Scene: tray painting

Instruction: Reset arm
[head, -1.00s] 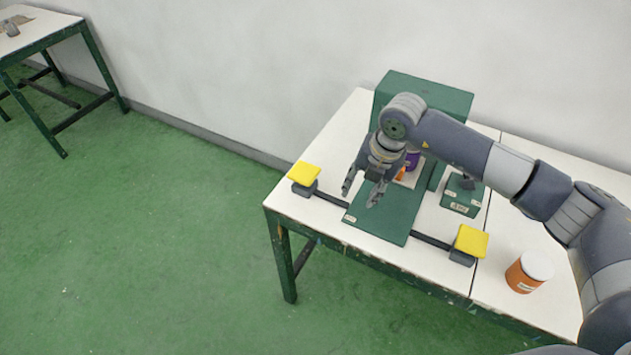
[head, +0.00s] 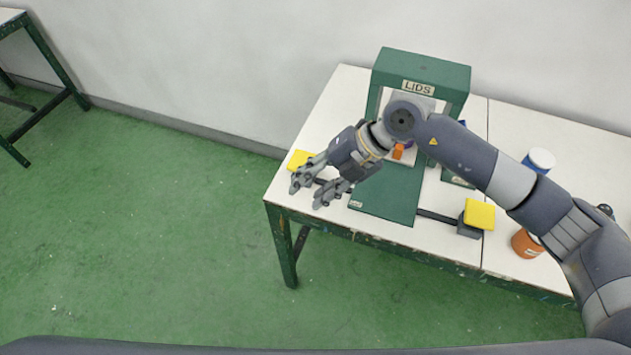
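My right arm comes in from the right edge in the head view and reaches over the white table (head: 320,110). Its gripper (head: 306,197) is over the table's front left part, with its fingers apart and nothing between them. The gripper partly covers the left yellow pad (head: 299,158). I cannot tell how high it is above the table. My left gripper is not in view.
A green machine marked LIDS (head: 425,68) stands at the back, with a green board (head: 390,198) in front. An orange object (head: 398,152) sits there. The right yellow pad (head: 480,214), an orange jar (head: 526,244) and a white-lidded blue jar (head: 541,158) are near my arm.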

